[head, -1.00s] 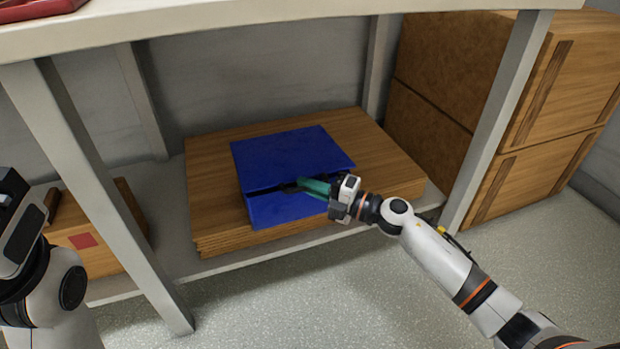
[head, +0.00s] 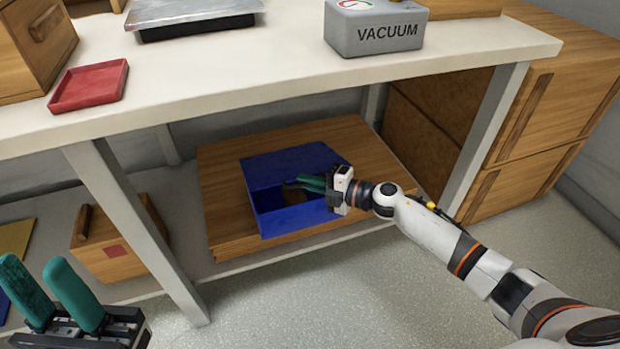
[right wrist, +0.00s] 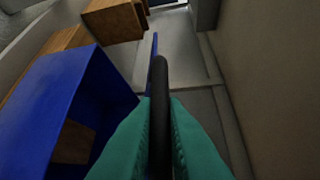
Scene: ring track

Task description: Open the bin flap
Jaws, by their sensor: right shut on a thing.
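Something brown (head: 294,196) is visible in there. My right gripper (head: 303,183) is at the flap's front edge. In the right wrist view its teal fingers (right wrist: 160,125) are shut on a black bar handle (right wrist: 160,88), with the open bin (right wrist: 65,100) to the left. A thin blue edge shows beyond the handle. My left gripper (head: 60,290) is open and empty at the lower left.
The tabletop (head: 230,70) overhangs the bin and holds a red tray (head: 90,85) and a grey vacuum box (head: 375,28). Table legs (head: 140,230) stand on either side. A wooden box (head: 115,240) is at left, wooden crates (head: 530,120) at right. The floor in front is clear.

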